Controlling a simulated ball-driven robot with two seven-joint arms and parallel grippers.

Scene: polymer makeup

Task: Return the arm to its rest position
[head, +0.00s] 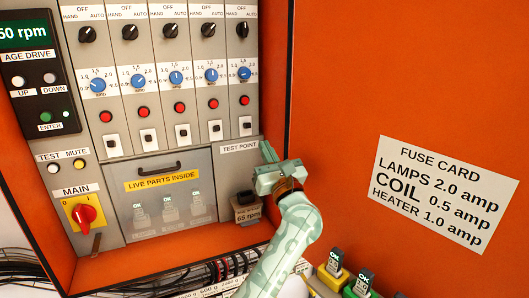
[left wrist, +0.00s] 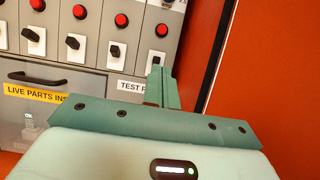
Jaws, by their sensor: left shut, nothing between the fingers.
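My left arm comes up from the bottom of the head view, pale green with a printed pattern. Its left gripper (head: 268,153) is in front of the panel's lower right part, close to the TEST POINT label (head: 239,147). The gripper is shut and empty. In the left wrist view its fingers (left wrist: 161,86) lie together and point at the panel, by the partly covered TEST POINT label (left wrist: 132,86). I cannot tell whether the fingertips touch the panel. My right gripper is not in view.
The orange cabinet door (head: 410,80) stands at the right with a fuse card (head: 443,192). Rows of switches, blue knobs and red buttons fill the panel. A clear cover (head: 160,195) and a red main switch (head: 85,214) are at lower left. Black cables (head: 190,272) run below; fuses (head: 335,262) stand at lower right.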

